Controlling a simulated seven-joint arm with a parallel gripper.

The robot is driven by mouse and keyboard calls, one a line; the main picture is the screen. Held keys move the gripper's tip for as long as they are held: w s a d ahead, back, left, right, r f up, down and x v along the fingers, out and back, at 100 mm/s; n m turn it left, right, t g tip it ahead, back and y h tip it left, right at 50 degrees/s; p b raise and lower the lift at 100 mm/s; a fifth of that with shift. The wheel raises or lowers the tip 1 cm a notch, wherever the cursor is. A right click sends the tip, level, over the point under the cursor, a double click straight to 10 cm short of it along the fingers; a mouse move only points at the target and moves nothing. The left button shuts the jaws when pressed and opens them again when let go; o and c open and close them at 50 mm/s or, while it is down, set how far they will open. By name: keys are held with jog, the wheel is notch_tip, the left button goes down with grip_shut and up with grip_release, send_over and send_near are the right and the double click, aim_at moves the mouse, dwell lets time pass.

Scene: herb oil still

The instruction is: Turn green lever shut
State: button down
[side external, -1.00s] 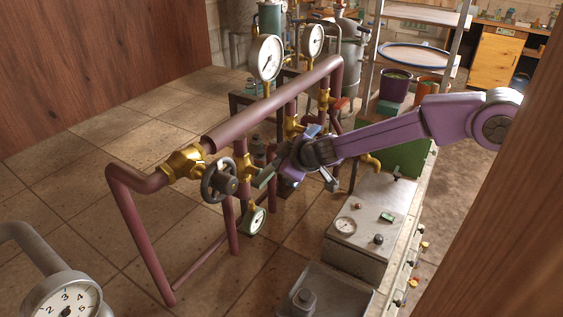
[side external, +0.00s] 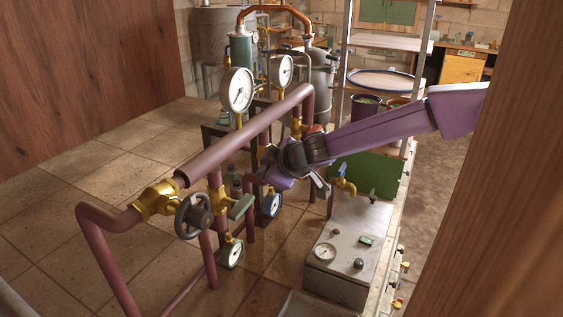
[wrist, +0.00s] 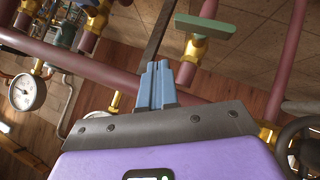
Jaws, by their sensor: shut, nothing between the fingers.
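The green lever (side external: 241,207) sits on a brass valve on an upright maroon pipe, just right of the grey handwheel. In the wrist view the lever (wrist: 204,26) lies across its pipe, above and to the right of my fingertips. My gripper (wrist: 156,75) has its blue fingers pressed together, with nothing between them. It is apart from the lever. In the side view my gripper is behind and to the right of the lever, among the pipes, and its fingertips are hard to make out.
A grey handwheel (side external: 193,215) on a brass valve (side external: 157,200) is close left of the lever. A thick maroon pipe (side external: 245,134) runs above it. A white gauge (side external: 232,253) hangs below. A metal control box (side external: 346,250) stands at right.

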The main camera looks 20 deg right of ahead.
jog(key=s+d+r, duration=0.2)
jog(key=r, duration=0.1)
jog(key=shift+s+d+r, duration=0.1)
jog(key=shift+s+r, duration=0.05)
jog(key=shift+s, duration=0.1)
jog(key=c, duration=1.8)
grip_release()
jog(key=shift+s+d+r, duration=0.1)
jog(key=shift+s+r, duration=0.05)
jog(key=o, duration=0.5)
jog(key=shift+d, duration=0.1)
jog(key=shift+o, duration=0.9)
notch_tip(320, 180, down, 7)
jog(key=n+g+y, duration=0.1)
jog(key=n+y, duration=0.1)
jog(key=n, duration=0.4)
jog(key=shift+w+g+y, duration=0.3)
jog(key=shift+g+y, duration=0.1)
jog(key=n+g+y, duration=0.1)
jog(key=n+y, duration=0.9)
jog(key=n, duration=0.5)
send_near(247, 207)
jog(key=x, duration=0.9)
jog(key=shift+w+a, duration=0.1)
jog(key=shift+a, duration=0.2)
